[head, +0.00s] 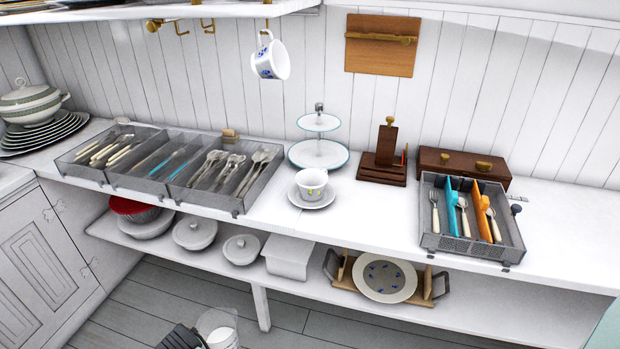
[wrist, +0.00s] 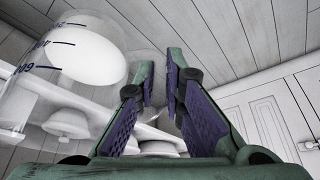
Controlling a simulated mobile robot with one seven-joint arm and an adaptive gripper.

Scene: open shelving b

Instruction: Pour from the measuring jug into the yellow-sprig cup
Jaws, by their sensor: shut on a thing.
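The yellow-sprig cup (head: 311,184) is white with small yellow sprigs and stands upright on a white saucer (head: 313,199) at the middle of the counter's front. The measuring jug (head: 216,320) is clear with white contents, low at the bottom edge of the head view, in front of the shelving and below the counter. The jug also fills the upper left of the wrist view (wrist: 50,55), with dark measuring marks. My gripper (wrist: 160,82) is shut on the jug, apparently at its clear handle; the exact grip is hard to see. My gripper and the cup are well apart.
Cutlery trays (head: 160,167) stand left of the cup, and another tray (head: 474,240) stands at right. A tiered stand (head: 318,152) is just behind the cup. A blue-patterned cup (head: 270,61) hangs above. Lidded dishes (head: 194,232) sit on the lower shelf.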

